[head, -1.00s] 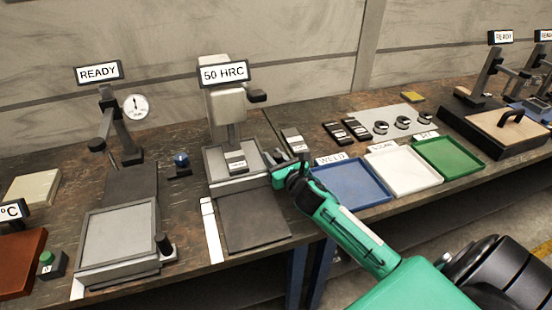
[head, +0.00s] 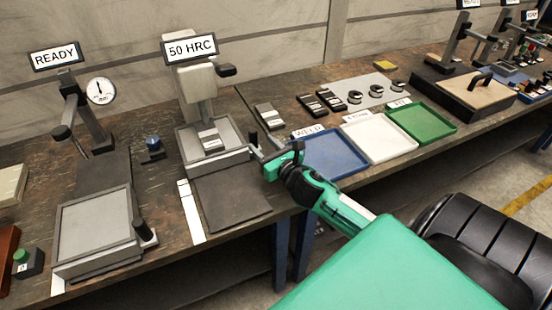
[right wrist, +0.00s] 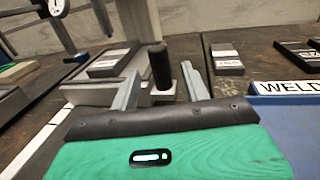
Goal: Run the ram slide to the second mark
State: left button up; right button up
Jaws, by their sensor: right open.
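The hardness tester signed "50 HRC" (head: 190,48) has a grey tray slide (head: 230,162) at its back end, carrying a labelled grey block (head: 210,140). A dark upright handle (head: 254,141) stands at the tray's right side. A white strip (head: 191,212) runs along the left of the dark bed (head: 232,197); its marks are too small to read. My right gripper (head: 268,158) is open by the handle. In the right wrist view the black handle (right wrist: 160,66) shows between my two spread fingers, with gaps on both sides. My left gripper is out of view.
The "READY" station (head: 55,56) at left has a grey plate (head: 95,224) and its own dark handle (head: 142,230). Blue (head: 338,170), white (head: 401,147) and green (head: 443,128) trays lie right of my gripper. A green button box (head: 27,263) stands at far left.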

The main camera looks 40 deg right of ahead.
jog(key=s, duration=0.4)
jog(key=shift+a, duration=0.1)
jog(key=shift+s+b, duration=0.3)
jog(key=shift+s, duration=0.65)
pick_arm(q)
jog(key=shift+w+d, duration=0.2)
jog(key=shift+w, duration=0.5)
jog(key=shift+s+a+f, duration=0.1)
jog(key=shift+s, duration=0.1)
